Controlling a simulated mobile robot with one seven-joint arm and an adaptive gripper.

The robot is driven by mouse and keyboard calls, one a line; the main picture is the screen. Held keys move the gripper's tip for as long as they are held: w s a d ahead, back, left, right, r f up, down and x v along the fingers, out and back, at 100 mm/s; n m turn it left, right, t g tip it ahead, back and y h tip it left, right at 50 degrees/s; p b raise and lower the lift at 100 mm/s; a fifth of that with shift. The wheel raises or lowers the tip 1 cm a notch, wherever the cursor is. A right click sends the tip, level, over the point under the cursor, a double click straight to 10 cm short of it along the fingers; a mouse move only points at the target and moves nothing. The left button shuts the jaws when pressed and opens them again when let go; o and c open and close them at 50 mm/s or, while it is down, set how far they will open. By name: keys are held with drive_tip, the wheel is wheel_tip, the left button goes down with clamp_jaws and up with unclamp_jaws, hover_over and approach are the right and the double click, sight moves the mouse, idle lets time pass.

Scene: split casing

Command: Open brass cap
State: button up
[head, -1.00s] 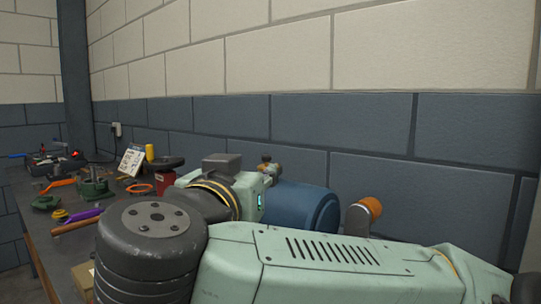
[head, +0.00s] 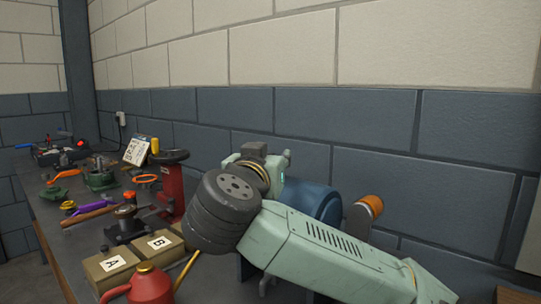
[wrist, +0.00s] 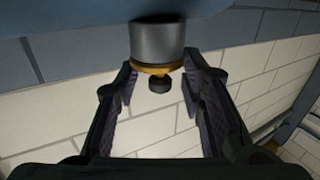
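In the wrist view, a grey cylinder (wrist: 157,42) runs down from a blue surface at the top edge. A thin brass-coloured cap (wrist: 157,68) sits on its end, with a small dark knob (wrist: 160,85) at its tip. My gripper (wrist: 159,76) is open, with one finger on each side of the cap. Gaps show between the fingers and the cap, and nothing is held. In the head view, the blue casing (head: 318,203) is behind my arm. My arm hides the cap and fingers there.
A brass-orange cylinder on a grey bracket (head: 371,206) stands right of the casing. Boxes A (head: 112,262) and B (head: 160,243), a red oil can (head: 148,285) and a red post with a dark wheel (head: 171,185) crowd the bench at left. A wall stands close behind.

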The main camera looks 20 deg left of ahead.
clamp_jaws()
idle(0.3)
